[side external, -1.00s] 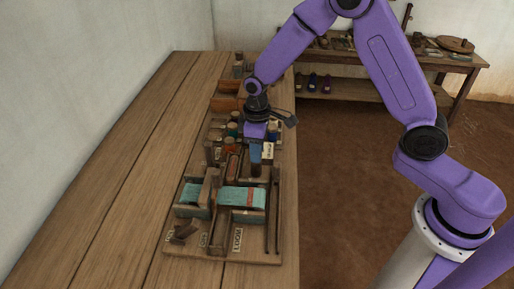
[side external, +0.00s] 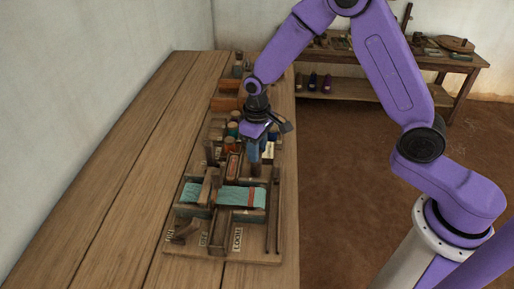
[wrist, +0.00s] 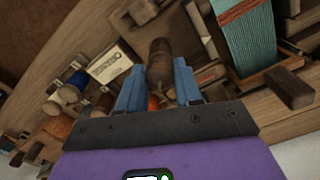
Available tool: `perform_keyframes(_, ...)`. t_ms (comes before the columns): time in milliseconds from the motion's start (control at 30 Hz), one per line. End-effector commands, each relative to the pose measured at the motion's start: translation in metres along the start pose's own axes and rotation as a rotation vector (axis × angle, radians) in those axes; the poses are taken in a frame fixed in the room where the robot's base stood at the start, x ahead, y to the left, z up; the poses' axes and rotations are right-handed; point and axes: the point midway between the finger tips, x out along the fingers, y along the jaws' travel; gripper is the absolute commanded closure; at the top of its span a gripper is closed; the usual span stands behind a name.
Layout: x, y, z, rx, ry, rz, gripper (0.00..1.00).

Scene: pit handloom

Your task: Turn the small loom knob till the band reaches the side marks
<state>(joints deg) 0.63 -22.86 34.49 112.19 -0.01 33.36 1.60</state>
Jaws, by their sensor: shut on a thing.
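The knob (wrist: 160,62) is a dark brown rounded wooden piece. In the wrist view it sits between the two blue fingers of my gripper (wrist: 159,85), which is shut on it. In the side view my gripper (side external: 254,165) points down behind the loom and its fingers hide the knob. The loom's teal cloth (side external: 232,195) carries a narrow red band (side external: 251,198) across it, near its right end. The band also shows at the top of the wrist view (wrist: 243,12). I cannot make out the side marks clearly.
Wooden bars (side external: 274,215) stand at the loom's right. Thread spools (wrist: 75,80) and a white label card (wrist: 109,62) are close to my gripper. The table's left part (side external: 120,180) is clear.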

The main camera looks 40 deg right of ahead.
Motion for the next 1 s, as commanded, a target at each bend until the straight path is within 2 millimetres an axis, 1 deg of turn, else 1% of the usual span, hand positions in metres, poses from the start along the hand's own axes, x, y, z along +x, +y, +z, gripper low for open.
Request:
perform_keyframes(100, -0.001, 0.0, -0.001, -0.001, 0.002, 0.0, 0.96)
perform_keyframes(133, -0.001, 0.0, -0.001, -0.001, 0.002, 0.0, 0.56)
perform_keyframes(167, -0.001, 0.0, -0.001, -0.001, 0.002, 0.0, 0.46)
perform_keyframes(200, -0.001, 0.0, -0.001, -0.001, 0.002, 0.0, 0.4)
perform_keyframes(467, -0.001, 0.0, 0.0, -0.001, 0.001, 0.0, 0.4)
perform_keyframes(567, -0.004, 0.0, -0.001, -0.001, 0.003, 0.0, 0.4)
perform_keyframes(633, -0.011, 0.0, -0.001, -0.001, 0.004, 0.0, 0.4)
perform_keyframes(767, -0.032, 0.0, -0.001, -0.001, 0.007, 0.0, 0.4)
perform_keyframes(1000, -0.083, 0.0, -0.002, -0.002, 0.008, 0.0, 0.4)
